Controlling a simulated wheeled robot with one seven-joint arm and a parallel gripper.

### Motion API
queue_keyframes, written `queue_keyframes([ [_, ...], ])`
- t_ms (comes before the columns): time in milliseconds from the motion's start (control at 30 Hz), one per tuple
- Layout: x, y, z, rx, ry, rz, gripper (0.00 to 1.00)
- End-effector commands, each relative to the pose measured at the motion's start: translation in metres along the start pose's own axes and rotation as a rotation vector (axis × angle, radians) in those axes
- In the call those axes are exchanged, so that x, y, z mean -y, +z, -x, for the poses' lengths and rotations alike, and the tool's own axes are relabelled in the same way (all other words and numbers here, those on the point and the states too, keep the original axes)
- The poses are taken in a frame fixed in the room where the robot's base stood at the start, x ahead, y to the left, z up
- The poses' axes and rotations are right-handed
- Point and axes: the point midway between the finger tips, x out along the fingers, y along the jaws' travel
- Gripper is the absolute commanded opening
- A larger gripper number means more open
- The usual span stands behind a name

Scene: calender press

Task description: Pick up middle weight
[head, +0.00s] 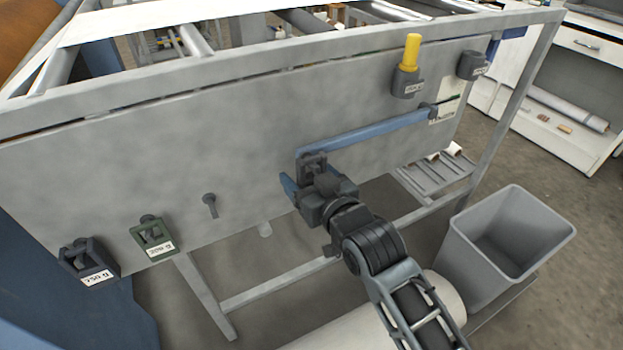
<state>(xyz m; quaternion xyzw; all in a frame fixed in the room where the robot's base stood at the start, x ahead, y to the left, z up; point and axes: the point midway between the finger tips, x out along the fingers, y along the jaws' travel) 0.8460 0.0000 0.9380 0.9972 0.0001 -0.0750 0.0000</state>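A dark block with a handle and a white label (88,262) sits at the lower left of the grey machine panel. A green block of similar shape with a white label (157,241) is on the panel just right of it. A bare dark peg (210,206) sticks out right of the green block. My gripper (306,172) is in front of the panel, right of the peg, at the left end of a blue bar (375,130). Dark parts overlap there. I cannot tell whether the gripper holds anything, and its fingertips are not clear.
A yellow cylinder (411,50) stands in a dark labelled holder at the panel's upper right, with another dark holder (472,65) beside it. A grey bin (508,245) stands at the lower right. The panel around the peg is clear.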

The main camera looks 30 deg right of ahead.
Motion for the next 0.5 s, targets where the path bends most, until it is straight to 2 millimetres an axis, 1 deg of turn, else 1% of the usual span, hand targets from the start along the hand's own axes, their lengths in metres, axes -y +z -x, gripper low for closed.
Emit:
queue_keyframes([
  [33, 0.0, 0.0, 0.0001, 0.0, 0.0, 0.0, 0.68],
  [67, 0.0, 0.0, 0.0001, 0.0, 0.0, 0.0, 0.65],
  [500, -0.0001, 0.0, 0.0002, 0.0, 0.0, 0.0, 0.23],
])
